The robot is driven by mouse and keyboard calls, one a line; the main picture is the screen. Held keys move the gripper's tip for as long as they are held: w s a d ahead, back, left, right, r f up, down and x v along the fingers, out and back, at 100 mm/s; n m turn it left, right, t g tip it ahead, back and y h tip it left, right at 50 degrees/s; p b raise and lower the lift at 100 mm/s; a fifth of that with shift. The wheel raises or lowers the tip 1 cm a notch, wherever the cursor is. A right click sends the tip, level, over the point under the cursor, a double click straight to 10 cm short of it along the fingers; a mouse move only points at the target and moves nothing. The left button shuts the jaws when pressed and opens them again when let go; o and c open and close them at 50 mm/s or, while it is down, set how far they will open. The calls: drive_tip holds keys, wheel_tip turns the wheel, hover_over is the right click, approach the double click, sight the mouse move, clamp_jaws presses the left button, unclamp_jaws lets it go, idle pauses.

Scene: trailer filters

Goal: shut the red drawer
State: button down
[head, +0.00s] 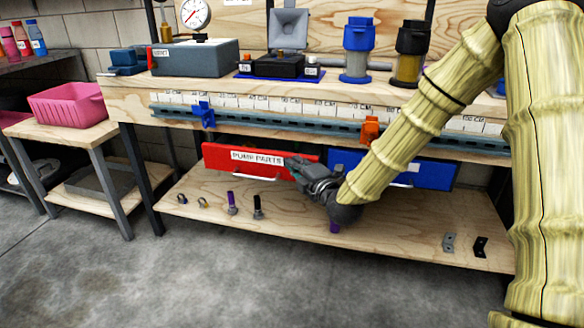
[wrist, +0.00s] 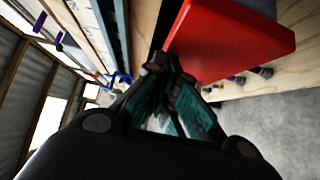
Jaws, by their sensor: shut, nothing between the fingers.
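The red drawer (head: 226,161) with a "PUMP PARTS" label hangs under the workbench, left of the blue drawer. Its front panel also shows in the wrist view (wrist: 235,42), just past my fingertips, and stands out from the bench. My gripper (head: 290,162) is at the right part of the red front, over the end of the label. My gripper's fingers (wrist: 172,62) are shut and empty in the wrist view, close to the red panel. I cannot tell whether they touch it.
A blue drawer (head: 430,174) sits right of the red one, partly behind my arm. The lower shelf (head: 290,226) carries several small parts. A rail with orange (head: 370,129) and blue (head: 204,114) clips runs above the drawers. The floor (head: 250,285) in front is clear.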

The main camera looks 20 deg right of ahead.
drive_tip(key=w+d, duration=0.2)
drive_tip(key=w, duration=0.1)
drive_tip(key=w+d+p, duration=0.1)
drive_tip(key=w, duration=0.1)
drive_tip(key=shift+w+d, duration=0.25)
drive_tip(key=shift+d, duration=0.1)
drive_tip(key=shift+w+d+r, duration=0.15)
drive_tip(key=shift+d+r, duration=0.05)
drive_tip(key=shift+r, duration=0.1)
